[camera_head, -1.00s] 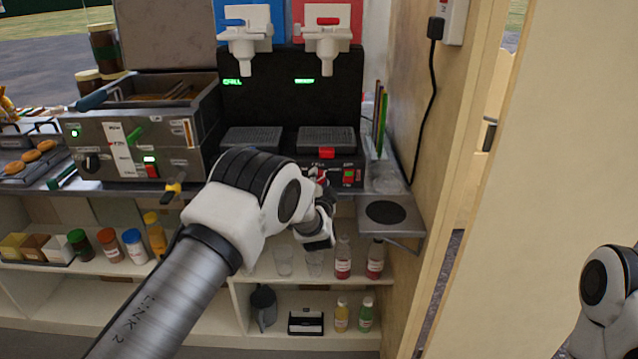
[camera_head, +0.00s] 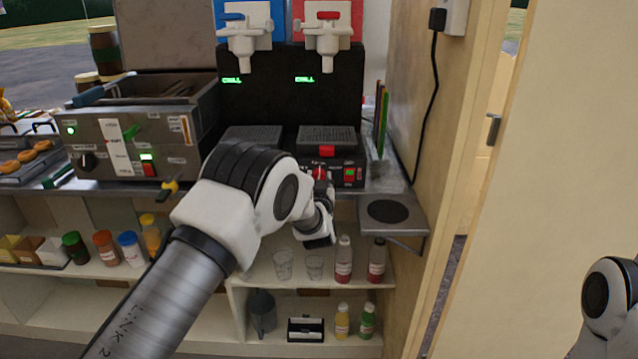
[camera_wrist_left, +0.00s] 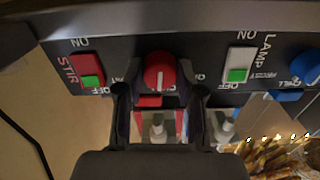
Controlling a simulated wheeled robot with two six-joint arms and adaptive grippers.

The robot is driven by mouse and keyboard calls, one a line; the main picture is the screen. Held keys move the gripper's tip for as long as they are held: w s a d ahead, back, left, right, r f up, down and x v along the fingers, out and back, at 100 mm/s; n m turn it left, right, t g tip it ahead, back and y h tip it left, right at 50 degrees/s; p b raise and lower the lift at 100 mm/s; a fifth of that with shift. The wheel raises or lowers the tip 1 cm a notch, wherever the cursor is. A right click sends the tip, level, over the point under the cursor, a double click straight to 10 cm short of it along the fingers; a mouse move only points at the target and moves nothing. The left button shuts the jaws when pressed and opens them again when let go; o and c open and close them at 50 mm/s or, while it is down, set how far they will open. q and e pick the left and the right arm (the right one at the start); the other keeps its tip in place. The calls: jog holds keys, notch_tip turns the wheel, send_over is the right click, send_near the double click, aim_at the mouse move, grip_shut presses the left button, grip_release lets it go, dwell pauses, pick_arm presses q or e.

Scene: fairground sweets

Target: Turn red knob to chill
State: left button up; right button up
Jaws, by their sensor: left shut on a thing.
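The red knob (camera_wrist_left: 158,70) is on the dark front panel of the two-tank drinks machine (camera_head: 290,95). The wrist view shows the panel upside down, with the knob between the fingertips of my left gripper (camera_wrist_left: 156,86). The gripper is shut on the knob. In the head view, my left gripper (camera_head: 321,180) reaches the panel below the red tank (camera_head: 343,35) and partly hides the knob. Green displays under both the blue and red tanks read CHILL. My right gripper is out of view; only part of my right arm shows at the right edge.
In the wrist view, the STIR switch (camera_wrist_left: 87,70), LAMP switch (camera_wrist_left: 239,64) and blue knob (camera_wrist_left: 308,66) flank the red knob. A fryer-like unit (camera_head: 140,130) stands left. Glasses and bottles (camera_head: 343,262) fill shelves below; a wall (camera_head: 450,130) borders the right.

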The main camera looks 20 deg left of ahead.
pick_arm(q)
jog(key=shift+n, duration=0.5)
jog(key=o, duration=0.9)
jog(key=v, duration=1.2)
